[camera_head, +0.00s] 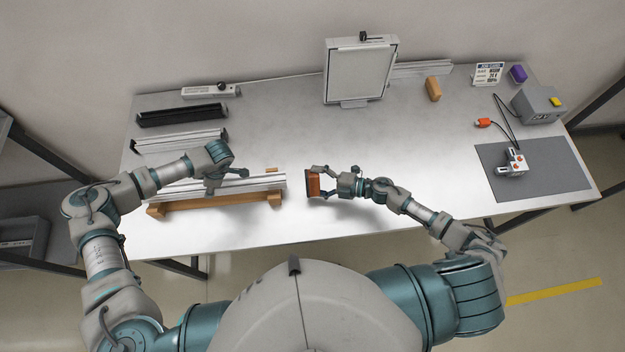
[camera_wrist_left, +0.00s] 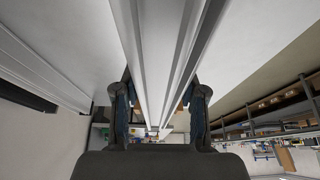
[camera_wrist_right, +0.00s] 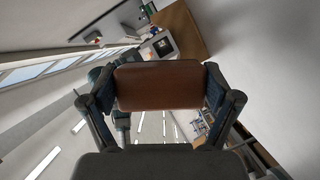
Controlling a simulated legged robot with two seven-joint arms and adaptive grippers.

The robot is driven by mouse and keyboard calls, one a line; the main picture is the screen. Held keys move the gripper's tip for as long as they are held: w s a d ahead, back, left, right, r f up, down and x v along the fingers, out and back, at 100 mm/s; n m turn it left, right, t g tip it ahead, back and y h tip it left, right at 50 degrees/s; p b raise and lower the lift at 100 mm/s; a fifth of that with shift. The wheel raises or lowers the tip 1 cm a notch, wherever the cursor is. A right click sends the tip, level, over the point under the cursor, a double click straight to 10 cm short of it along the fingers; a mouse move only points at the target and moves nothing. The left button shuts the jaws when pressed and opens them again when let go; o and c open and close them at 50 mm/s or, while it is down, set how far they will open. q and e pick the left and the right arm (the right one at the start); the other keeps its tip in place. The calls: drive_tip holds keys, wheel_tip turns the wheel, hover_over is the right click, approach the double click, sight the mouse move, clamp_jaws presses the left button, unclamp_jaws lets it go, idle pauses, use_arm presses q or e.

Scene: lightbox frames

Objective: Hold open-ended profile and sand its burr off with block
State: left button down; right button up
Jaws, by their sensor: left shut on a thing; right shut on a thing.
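A silver open-ended profile (camera_head: 262,183) lies along a wooden cradle (camera_head: 215,202) at the front left of the table. My left gripper (camera_head: 213,183) is shut on the profile around its middle. In the left wrist view the profile (camera_wrist_left: 165,60) runs between both fingers (camera_wrist_left: 160,105). My right gripper (camera_head: 325,183) is shut on a sanding block (camera_head: 313,185), brown with a dark face. It holds the block a short way right of the profile's right end, apart from it. The block (camera_wrist_right: 160,86) fills the jaws in the right wrist view. The burr is too small to make out.
A silver profile (camera_head: 180,140) and a black one (camera_head: 182,115) lie behind my left arm. A framed white panel (camera_head: 358,72) stands at the back. An orange block (camera_head: 433,88), a grey box (camera_head: 538,104) and a grey mat (camera_head: 560,165) with a device are on the right. The table's middle is clear.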

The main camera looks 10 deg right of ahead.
drive_tip(key=shift+s+d, duration=0.1)
drive_tip(key=shift+d, duration=1.45)
use_arm(q)
drive_tip(key=c, duration=0.6)
unclamp_jaws()
drive_tip(key=v, duration=1.2)
drive_tip(key=shift+d, duration=0.1)
